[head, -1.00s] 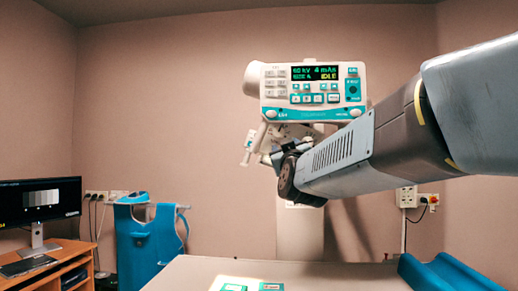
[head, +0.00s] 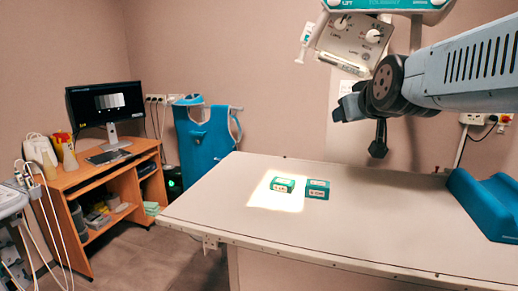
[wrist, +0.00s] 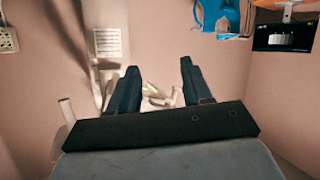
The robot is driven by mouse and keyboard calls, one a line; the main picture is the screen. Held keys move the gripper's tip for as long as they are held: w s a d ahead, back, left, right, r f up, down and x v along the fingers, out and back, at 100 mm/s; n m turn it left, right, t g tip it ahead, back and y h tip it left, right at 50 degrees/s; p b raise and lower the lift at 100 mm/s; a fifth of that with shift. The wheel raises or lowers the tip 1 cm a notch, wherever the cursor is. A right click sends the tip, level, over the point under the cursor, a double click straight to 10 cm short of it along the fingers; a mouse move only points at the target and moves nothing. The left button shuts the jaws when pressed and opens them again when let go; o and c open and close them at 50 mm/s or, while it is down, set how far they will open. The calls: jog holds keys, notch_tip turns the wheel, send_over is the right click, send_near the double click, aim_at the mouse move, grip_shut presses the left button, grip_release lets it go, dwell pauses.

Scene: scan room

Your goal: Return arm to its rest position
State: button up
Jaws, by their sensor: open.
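My arm (head: 470,70) reaches in from the right edge of the head view, held above the table (head: 230,225). My gripper (head: 360,130) is at its end, near the far edge of the table and below the x-ray unit's control head. In the wrist view my gripper (wrist: 158,66) shows two dark fingers spread apart with nothing between them. Two small green boxes lie on the table, apart from the gripper: the left box (head: 282,185) in a bright light patch, the right box (head: 317,190) just outside it.
The x-ray control head (head: 352,38) hangs close behind my arm. A blue cushion (head: 490,205) lies at the table's right. A wooden desk (head: 100,185) with a monitor (head: 105,103) and a blue apron stand (head: 205,140) are left. Most of the tabletop is clear.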

jog(key=s+d+f+m+g, duration=0.2)
jog(key=s+f+g, duration=0.5)
jog(key=s+f, duration=0.5)
jog(key=s+d, duration=0.1)
jog(key=s, duration=0.2)
jog(key=shift+s+f+g, duration=0.4)
jog(key=shift+c, duration=0.6)
jog(key=shift+a, duration=0.1)
